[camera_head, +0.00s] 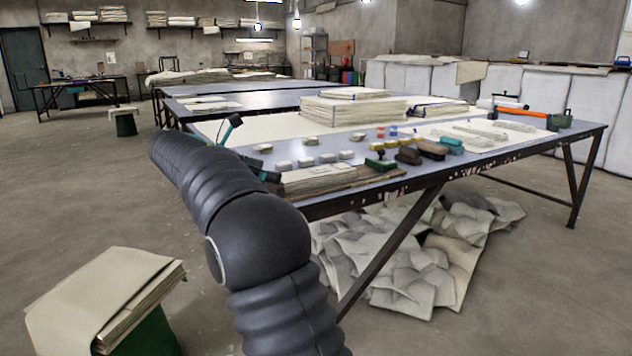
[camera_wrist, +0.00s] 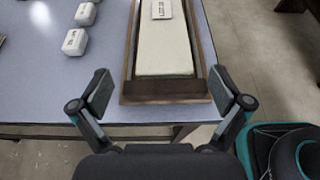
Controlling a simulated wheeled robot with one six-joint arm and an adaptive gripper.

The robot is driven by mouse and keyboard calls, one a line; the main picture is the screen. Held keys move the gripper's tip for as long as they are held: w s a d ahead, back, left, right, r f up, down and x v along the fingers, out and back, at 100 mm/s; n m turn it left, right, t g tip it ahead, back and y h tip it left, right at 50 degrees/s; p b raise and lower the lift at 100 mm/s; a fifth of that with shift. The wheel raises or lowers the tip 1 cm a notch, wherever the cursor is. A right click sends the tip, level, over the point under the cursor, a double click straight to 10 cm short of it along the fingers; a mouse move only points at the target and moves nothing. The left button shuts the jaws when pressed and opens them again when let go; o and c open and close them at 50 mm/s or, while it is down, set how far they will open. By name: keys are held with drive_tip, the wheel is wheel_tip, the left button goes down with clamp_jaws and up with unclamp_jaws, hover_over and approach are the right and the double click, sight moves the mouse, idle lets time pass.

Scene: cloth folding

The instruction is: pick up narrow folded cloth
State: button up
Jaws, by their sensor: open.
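In the head view the folded cloth (camera_head: 318,180) shows as a low layered stack at the table's near left corner, partly hidden by my arm. My gripper (camera_wrist: 160,92) is open and empty. Its fingers spread to either side of the tray's near end in the wrist view, and no contact with the cloth shows.
Small white blocks (camera_wrist: 74,41) sit left of the tray on the grey table (camera_wrist: 50,92). Brushes (camera_head: 432,150) and a large cloth stack (camera_head: 350,110) lie farther along. Crumpled cloth (camera_head: 400,260) is under the table. A cloth-topped stool (camera_head: 100,295) stands at left.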

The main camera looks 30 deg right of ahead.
sight(292, 175)
drive_tip(key=shift+b+x, duration=1)
drive_tip(key=shift+x, duration=2.3)
drive_tip(key=shift+s, duration=0.2)
drive_tip(key=c, duration=1.3)
drive_tip(key=shift+o, duration=0.2)
drive_tip(key=shift+r, duration=0.15)
drive_tip(key=shift+r+p, duration=0.35)
drive_tip(key=shift+r, duration=0.15)
drive_tip(key=r, duration=0.1)
drive_tip(key=r+p, duration=0.1)
drive_tip(key=r, duration=0.1)
drive_tip(key=shift+w+d+r+p, duration=0.15)
drive_tip(key=shift+d+r+p, duration=0.15)
drive_tip(key=shift+r+p, duration=0.1)
drive_tip(key=w+d+r+p, duration=0.5)
drive_tip(key=d+r, duration=0.1)
drive_tip(key=d, duration=0.3)
drive_tip(key=shift+w+d, duration=0.25)
drive_tip(key=shift+d, duration=0.05)
drive_tip(key=shift+s, duration=0.1)
